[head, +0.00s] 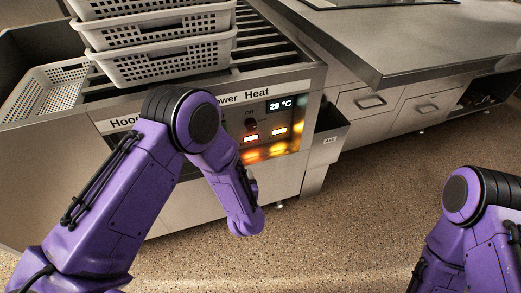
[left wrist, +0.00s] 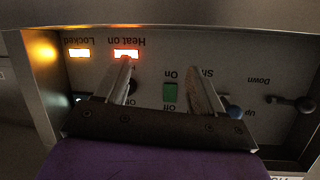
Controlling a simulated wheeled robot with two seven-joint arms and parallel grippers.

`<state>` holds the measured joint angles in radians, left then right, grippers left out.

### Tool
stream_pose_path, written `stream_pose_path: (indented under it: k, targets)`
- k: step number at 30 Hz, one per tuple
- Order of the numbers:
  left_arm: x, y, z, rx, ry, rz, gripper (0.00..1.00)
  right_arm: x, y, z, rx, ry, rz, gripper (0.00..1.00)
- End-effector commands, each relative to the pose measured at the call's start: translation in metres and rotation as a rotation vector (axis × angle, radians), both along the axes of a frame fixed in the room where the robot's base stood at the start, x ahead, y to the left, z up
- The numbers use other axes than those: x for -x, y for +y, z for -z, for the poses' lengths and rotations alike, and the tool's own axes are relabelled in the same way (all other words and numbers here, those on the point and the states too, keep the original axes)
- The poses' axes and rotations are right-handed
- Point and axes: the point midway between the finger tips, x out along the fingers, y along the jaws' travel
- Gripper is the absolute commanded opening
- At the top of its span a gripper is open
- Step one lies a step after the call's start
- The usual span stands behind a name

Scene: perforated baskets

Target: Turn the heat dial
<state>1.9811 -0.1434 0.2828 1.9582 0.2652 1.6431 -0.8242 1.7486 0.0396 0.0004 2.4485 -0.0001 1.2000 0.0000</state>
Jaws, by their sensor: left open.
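The heat dial (head: 250,124) is a small dark knob on the panel under the "Heat" label, below the 29 °C display (head: 280,103). In the left wrist view, which shows the panel upside down, a dark knob (left wrist: 133,88) is partly hidden behind one finger. My left gripper (left wrist: 163,83) is open in front of the panel, one finger over the knob and the other right of the green switch (left wrist: 170,93). I cannot tell whether a finger touches the knob. In the head view my left arm hides the gripper. My right gripper is out of view.
The "Heat on" light (left wrist: 126,54) and "Locked" light (left wrist: 79,52) glow. A lever (left wrist: 290,104) marked Up and Down sits at the right in the wrist view. Stacked white perforated baskets (head: 165,60) stand above the panel. A steel counter (head: 420,40) is at the right.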

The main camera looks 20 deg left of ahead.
Motion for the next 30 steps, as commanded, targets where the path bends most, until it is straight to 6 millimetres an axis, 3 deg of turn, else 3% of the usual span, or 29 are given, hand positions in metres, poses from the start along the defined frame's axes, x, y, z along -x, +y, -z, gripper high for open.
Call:
stream_pose_path:
  k: [1, 3, 6, 9, 24, 30]
  targets:
    - [-0.030, -0.022, 0.009, -0.051, -0.095, -0.021, 0.68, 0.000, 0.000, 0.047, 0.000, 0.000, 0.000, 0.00]
    - [-0.054, -0.045, -0.017, -0.121, -0.179, -0.072, 0.68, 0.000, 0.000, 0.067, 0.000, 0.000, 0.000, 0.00]
    - [-0.069, -0.066, -0.044, -0.174, -0.234, -0.139, 0.68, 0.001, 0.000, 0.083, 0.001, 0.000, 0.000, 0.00]
    - [-0.075, -0.072, -0.059, -0.195, -0.248, -0.172, 0.68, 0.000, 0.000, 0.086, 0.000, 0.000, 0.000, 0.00]
    - [-0.149, -0.016, -0.063, -0.200, -0.245, -0.176, 0.68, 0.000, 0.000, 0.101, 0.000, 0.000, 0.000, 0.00]
    - [-0.157, -0.010, -0.064, -0.202, -0.244, -0.173, 0.68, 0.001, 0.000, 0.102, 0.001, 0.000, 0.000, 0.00]
